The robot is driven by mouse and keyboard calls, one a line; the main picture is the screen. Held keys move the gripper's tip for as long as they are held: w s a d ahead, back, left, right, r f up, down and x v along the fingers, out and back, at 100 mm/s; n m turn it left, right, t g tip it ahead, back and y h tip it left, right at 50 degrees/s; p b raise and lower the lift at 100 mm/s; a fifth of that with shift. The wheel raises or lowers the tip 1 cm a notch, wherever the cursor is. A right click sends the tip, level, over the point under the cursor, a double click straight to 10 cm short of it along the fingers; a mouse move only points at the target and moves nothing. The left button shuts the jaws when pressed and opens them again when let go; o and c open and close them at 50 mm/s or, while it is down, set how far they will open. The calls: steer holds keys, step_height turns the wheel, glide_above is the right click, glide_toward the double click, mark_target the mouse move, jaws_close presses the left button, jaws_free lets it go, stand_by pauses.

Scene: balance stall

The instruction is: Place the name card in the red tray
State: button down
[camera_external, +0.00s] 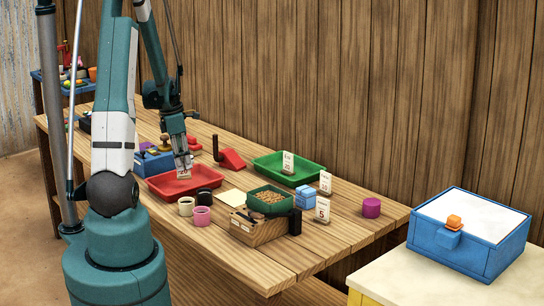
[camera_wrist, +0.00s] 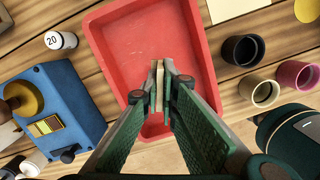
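The red tray (camera_external: 158,186) lies on the wooden table, and in the wrist view the red tray (camera_wrist: 125,30) fills the upper middle. My gripper (camera_external: 184,157) points down over the tray. It is shut on a small pale name card (camera_external: 184,173), which stands upright between the fingertips with dark marks on its face. In the wrist view my gripper (camera_wrist: 164,85) shows the name card (camera_wrist: 159,72) edge-on between its fingers, above the tray floor. I cannot tell whether the card's lower edge touches the tray. The rest of the tray looks empty.
A blue box-like device (camera_wrist: 58,108) stands left of the tray. Black (camera_wrist: 243,50), cream (camera_wrist: 258,88) and pink (camera_wrist: 298,76) cups stand to its right.

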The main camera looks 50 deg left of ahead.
mark_target(185, 176)
steer(key=shift+f, duration=1.65)
steer(key=shift+f+b, duration=0.2)
steer(key=shift+b, duration=0.15)
steer(key=c, duration=2.7)
jaws_free()
steer(key=shift+o, duration=0.2)
steer(key=shift+r, duration=0.15)
steer(key=shift+s+a+r+p, duration=0.1)
steer(key=shift+s+r+p, duration=0.2)
steer(key=shift+r, duration=1.7)
steer(key=shift+s+a+r+p, duration=0.15)
steer(key=shift+s+r+p, duration=0.15)
steer(key=shift+r, duration=1.7)
steer(key=shift+s+a+r+p, duration=0.1)
steer(key=shift+s+r+p, duration=0.2)
steer(key=shift+r, duration=1.7)
steer(key=shift+w+d, duration=0.1)
steer(key=shift+w, duration=0.05)
